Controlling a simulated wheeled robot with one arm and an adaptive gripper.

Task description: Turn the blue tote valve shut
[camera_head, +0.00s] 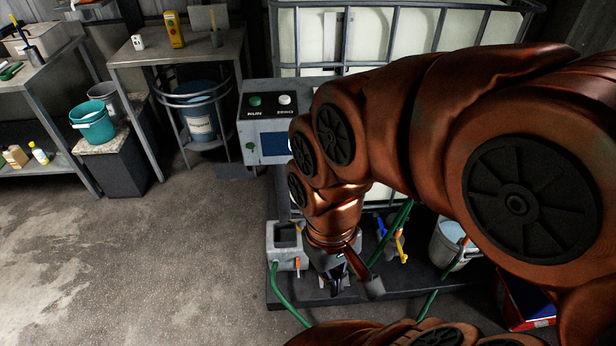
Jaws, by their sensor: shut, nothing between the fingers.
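A small blue valve handle (381,228) shows low at the front of the white caged tote (400,40), just right of my wrist. Its turn position is hard to read at this size. A yellow handle (400,246) sits right beside it, slightly lower. My gripper (337,282) points down, left of and below the blue handle, apart from it in the picture. Its fingers are shut and empty. My arm covers much of the tote's front.
A grey block with an orange tap (297,263) stands left of my gripper. Green hoses (288,306) run around it. A control box (264,115) stands behind. A white bucket (450,243) is at right. Shelves and a teal bucket (92,122) are at left; the floor between is clear.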

